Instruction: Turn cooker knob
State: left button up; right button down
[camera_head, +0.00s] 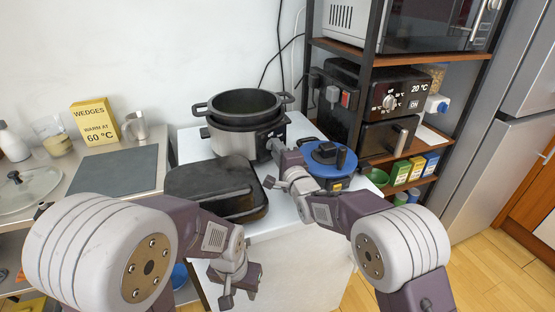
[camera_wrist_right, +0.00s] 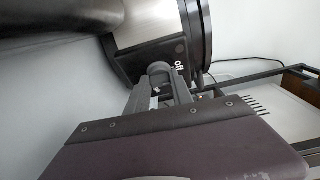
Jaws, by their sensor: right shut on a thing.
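The cooker (camera_head: 232,142) is a silver and black pot with side handles on the white counter, its black control panel facing right and forward. My right gripper (camera_head: 272,150) is at that panel. In the right wrist view the panel (camera_wrist_right: 135,62) shows the label "off", and the dark round knob (camera_wrist_right: 158,69) sits between the fingertips of my right gripper (camera_wrist_right: 161,82), which are shut on it. The knob's pointer is mostly hidden. My left gripper (camera_head: 238,282) hangs low in front of the counter, away from the cooker; its finger gap is unclear.
A black closed grill (camera_head: 215,186) lies in front of the cooker. A blue-lidded appliance (camera_head: 328,158) stands to its right, close to my right arm. A yellow sign (camera_head: 95,121) reads "WEDGES WARM AT 60 °C".

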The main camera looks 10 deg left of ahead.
jog(key=c, duration=1.5)
grip_release()
jog(key=shift+f, duration=0.25)
jog(key=shift+c, duration=0.2)
pick_arm(q)
jog(key=shift+f, duration=0.35)
pick_arm(e)
jog(key=o, duration=0.5)
jog(key=shift+r, duration=0.2)
jog(key=shift+c, duration=0.2)
pick_arm(q)
jog(key=shift+f+b, duration=0.55)
pick_arm(e)
jog(key=shift+v, duration=1)
jog(key=shift+s+d, duration=0.1)
jog(key=b+v, duration=0.2)
jog(key=v, duration=0.1)
jog(key=shift+s+d+f, duration=0.1)
jog(key=shift+s, duration=0.15)
pick_arm(q)
jog(key=shift+f, duration=1.3)
pick_arm(e)
jog(key=shift+v, duration=1.15)
